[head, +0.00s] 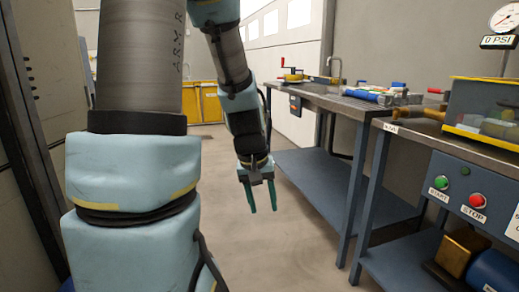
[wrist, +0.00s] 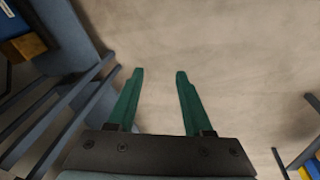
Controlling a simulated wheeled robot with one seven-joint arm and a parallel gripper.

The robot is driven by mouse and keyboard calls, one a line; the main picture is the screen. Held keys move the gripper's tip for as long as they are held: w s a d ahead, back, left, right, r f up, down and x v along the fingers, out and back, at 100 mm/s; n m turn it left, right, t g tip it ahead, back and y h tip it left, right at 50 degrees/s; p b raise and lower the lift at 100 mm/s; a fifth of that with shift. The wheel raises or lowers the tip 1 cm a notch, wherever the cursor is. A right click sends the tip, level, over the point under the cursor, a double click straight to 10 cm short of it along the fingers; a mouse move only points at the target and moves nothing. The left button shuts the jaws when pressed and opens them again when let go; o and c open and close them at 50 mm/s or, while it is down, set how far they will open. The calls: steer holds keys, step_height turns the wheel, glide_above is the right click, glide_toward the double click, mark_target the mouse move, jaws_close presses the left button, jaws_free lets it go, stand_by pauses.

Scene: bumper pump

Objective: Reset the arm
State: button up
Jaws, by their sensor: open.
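My gripper (head: 262,196) hangs from my blue and grey arm in the middle of the head view, its green fingers pointing down. The fingers are apart and nothing is between them. In the wrist view my gripper (wrist: 158,80) is also open and empty above bare floor. It is in front of the workbenches and touches nothing that I can see. The large arm links at the left of the head view are mine and hide part of the room.
A workbench (head: 340,105) with a lower shelf (head: 325,188) stands right of my gripper. A nearer bench bears a green start button (head: 441,183), a red stop button (head: 477,201) and a yellow-framed case (head: 480,95). Yellow cabinets (head: 208,102) stand far back. The floor (head: 290,245) below is clear.

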steer(key=s+a+y, duration=0.2)
steer(key=s+a, duration=0.3)
steer(key=a, duration=0.2)
step_height(320, 180, up, 23)
steer(key=p, duration=2.2)
steer(key=shift+a+f+m, duration=0.15)
steer(key=shift+a+m, duration=0.1)
steer(key=shift+m, duration=0.15)
